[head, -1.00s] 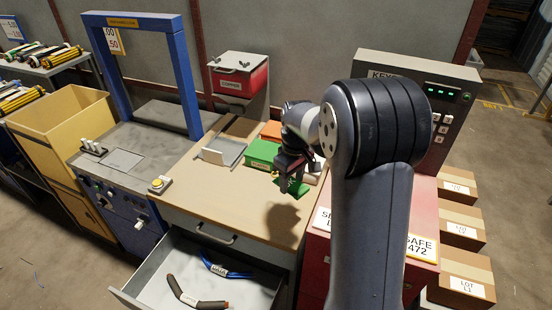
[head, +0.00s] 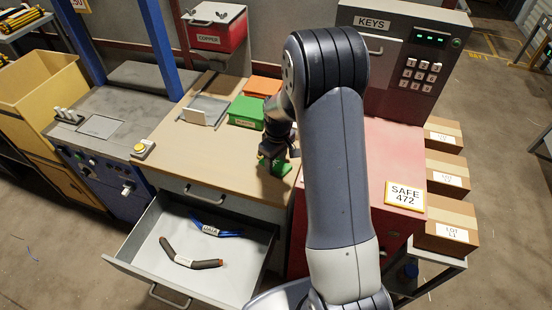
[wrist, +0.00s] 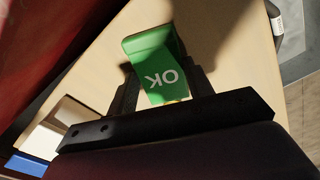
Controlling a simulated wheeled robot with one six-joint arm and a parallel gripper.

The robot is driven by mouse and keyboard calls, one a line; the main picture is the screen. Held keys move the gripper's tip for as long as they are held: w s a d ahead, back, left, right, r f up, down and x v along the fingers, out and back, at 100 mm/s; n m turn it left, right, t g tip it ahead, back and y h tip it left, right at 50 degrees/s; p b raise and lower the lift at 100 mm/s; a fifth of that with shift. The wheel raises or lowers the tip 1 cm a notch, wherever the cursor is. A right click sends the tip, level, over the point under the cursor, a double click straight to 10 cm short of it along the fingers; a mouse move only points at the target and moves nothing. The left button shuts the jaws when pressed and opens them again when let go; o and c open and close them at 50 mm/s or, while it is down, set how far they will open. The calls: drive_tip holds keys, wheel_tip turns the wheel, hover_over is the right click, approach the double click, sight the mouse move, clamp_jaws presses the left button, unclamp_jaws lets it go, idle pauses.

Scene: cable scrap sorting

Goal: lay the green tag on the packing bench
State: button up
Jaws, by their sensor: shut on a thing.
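The green tag (wrist: 158,70) shows "OK" in white in the wrist view, upside down and tilted. My gripper (wrist: 163,82) is shut on it, with a dark finger on each side. In the head view the green tag (head: 281,167) is just below my gripper (head: 277,156), over the right part of the packing bench (head: 225,167). The bench has a bare tan top. The tag is low over the top; I cannot tell whether it touches it. My arm hides part of the bench's right back.
A green box (head: 246,112), an orange box (head: 263,87) and a grey tray (head: 203,110) stand at the bench's back. The open drawer (head: 150,225) in front holds a blue and a dark cable piece. A red safe (head: 390,165) borders the right. The bench's front middle is clear.

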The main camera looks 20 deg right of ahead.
sight(277, 166)
drive_tip(key=shift+f, duration=0.15)
drive_tip(key=o, duration=0.9)
drive_tip(key=shift+o, duration=0.2)
drive_tip(key=shift+r, duration=0.2)
wheel_tip(277, 166, up, 12)
drive_tip(key=shift+s+d, duration=0.15)
drive_tip(key=shift+s, duration=0.1)
